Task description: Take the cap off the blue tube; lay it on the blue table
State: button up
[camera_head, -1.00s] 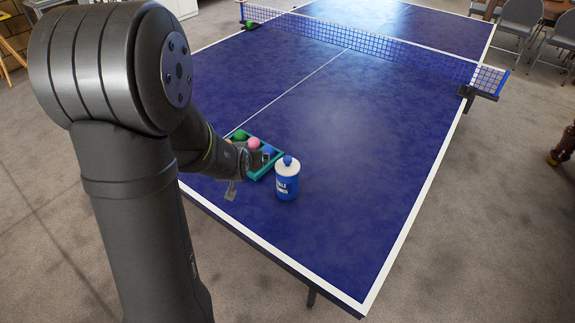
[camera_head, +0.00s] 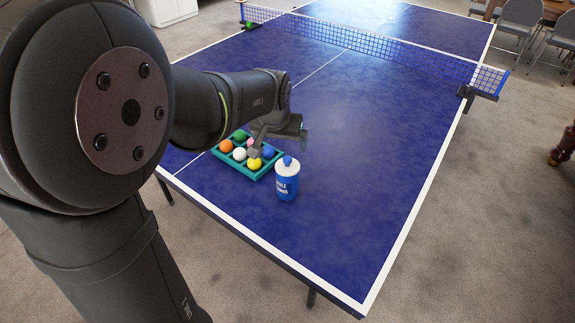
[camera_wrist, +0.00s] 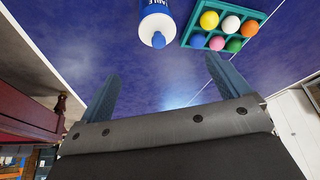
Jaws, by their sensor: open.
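The blue tube (camera_head: 286,187), with a white shoulder and partly legible lettering, stands upright on the blue table (camera_head: 350,150) near its front edge. Its small blue cap (camera_head: 288,160) sits on top. In the wrist view, the tube (camera_wrist: 155,18) is at the top, with the cap (camera_wrist: 158,40) pointing toward my gripper (camera_wrist: 165,68). The two fingers there are wide apart with nothing between them. In the head view, my gripper (camera_head: 279,143) is open above the table, just behind the tube and apart from it.
A teal tray (camera_head: 258,177) with several coloured balls stands close left of the tube, partly below my gripper. A net (camera_head: 390,47) crosses the table farther back. The table right of the tube is clear.

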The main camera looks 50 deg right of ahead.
aim_at(287, 161)
jog(key=x, duration=0.8)
jog(key=shift+f, duration=0.1)
jog(key=shift+d+x, duration=0.2)
jog(key=shift+x, duration=2.55)
jog(key=shift+s, duration=0.2)
jog(key=shift+c, duration=0.2)
jog(key=c, duration=1)
